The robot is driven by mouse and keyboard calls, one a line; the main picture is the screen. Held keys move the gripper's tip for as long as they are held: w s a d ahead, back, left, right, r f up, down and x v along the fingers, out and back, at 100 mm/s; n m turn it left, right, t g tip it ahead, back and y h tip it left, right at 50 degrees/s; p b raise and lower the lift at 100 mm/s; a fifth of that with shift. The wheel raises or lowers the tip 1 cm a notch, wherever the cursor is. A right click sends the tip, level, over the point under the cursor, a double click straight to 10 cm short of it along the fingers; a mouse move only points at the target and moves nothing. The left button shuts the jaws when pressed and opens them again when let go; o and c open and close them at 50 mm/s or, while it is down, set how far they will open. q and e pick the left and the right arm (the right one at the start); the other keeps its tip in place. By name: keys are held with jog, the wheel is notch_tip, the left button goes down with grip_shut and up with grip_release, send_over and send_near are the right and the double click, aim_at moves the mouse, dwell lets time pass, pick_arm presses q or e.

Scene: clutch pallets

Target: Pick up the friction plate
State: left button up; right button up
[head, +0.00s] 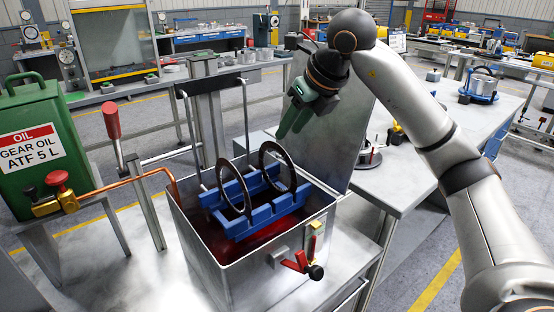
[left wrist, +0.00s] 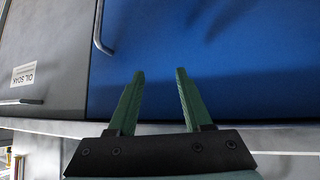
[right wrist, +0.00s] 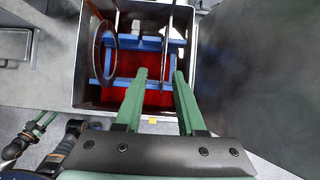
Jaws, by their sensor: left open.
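Two dark, thin ring-shaped friction plates stand upright in a blue rack (head: 262,219) inside an open metal oil tank. The left plate (head: 219,182) and the right plate (head: 261,160) are parallel with a gap between them. In the right wrist view one plate (right wrist: 97,45) shows as a ring at the left, the other (right wrist: 168,40) nearly edge-on. My right gripper (head: 289,128) is above and behind the rack, near the right plate but apart from it. It is open and empty (right wrist: 160,72). My left gripper (left wrist: 160,72) is open and empty before a blue panel, outside the head view.
The tank (head: 190,236) holds red oil, with a raised lid behind it. A green oil can (head: 35,110), a copper pipe (head: 130,182) and a red-handled lever (head: 112,122) stand at left. A red valve handle (head: 296,264) juts from the tank's front. A grey table (head: 410,175) lies right.

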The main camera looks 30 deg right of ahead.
jog(key=shift+w+d+f, duration=0.2)
jog(key=shift+w+d, duration=0.1)
jog(key=shift+w, duration=0.1)
jog(key=shift+w+r+p+x, duration=0.1)
jog(key=shift+p+x, duration=0.05)
jog(key=shift+x, duration=1.8)
jog(key=shift+w+r+p+x, duration=0.1)
jog(key=shift+x, duration=1.8)
jog(key=shift+w+p+x, duration=0.15)
jog(key=shift+x, duration=1.8)
jog(key=shift+d, duration=0.1)
grip_shut()
